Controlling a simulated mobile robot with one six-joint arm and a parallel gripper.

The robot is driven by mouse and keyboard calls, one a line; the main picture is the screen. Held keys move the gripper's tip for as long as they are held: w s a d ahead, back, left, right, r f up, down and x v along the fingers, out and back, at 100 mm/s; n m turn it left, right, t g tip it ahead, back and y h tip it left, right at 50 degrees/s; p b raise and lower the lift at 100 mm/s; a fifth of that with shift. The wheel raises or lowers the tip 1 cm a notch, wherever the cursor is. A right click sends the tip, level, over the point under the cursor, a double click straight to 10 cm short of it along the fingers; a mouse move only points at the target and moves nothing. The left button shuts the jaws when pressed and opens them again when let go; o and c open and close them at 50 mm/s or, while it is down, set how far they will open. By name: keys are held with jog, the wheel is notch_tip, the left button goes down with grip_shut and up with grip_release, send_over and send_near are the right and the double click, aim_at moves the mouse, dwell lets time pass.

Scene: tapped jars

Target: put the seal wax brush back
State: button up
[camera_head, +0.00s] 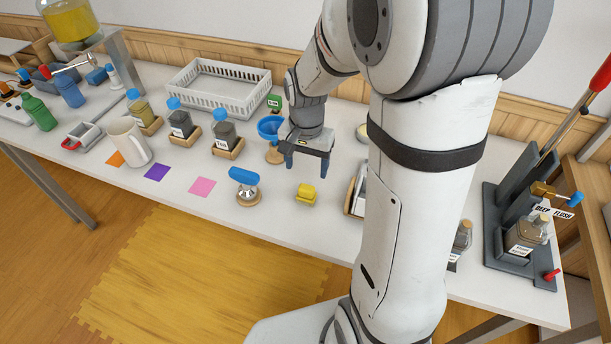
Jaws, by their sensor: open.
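My gripper (307,168) points down over the table, with its two dark blue fingers apart and nothing seen between them. It is just behind a small yellow block (306,192) on a yellow base. I cannot tell for sure which thing is the seal wax brush. A blue funnel-like cup (270,126) on a wooden stand is just left of my gripper. My arm hides part of the table to the right.
Jars in wooden holders (228,145), a white mug (130,142) and a white basket (218,89) stand on the left. Coloured squares (202,188) lie near the front edge. A dark lever stand (507,237) with a bottle is at the right.

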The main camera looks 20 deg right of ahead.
jog(key=s+r+n+t, duration=0.2)
jog(key=s+r+n, duration=0.5)
jog(key=s+r, duration=0.3)
jog(key=shift+s+t, duration=0.3)
jog(key=shift+s, duration=1.65)
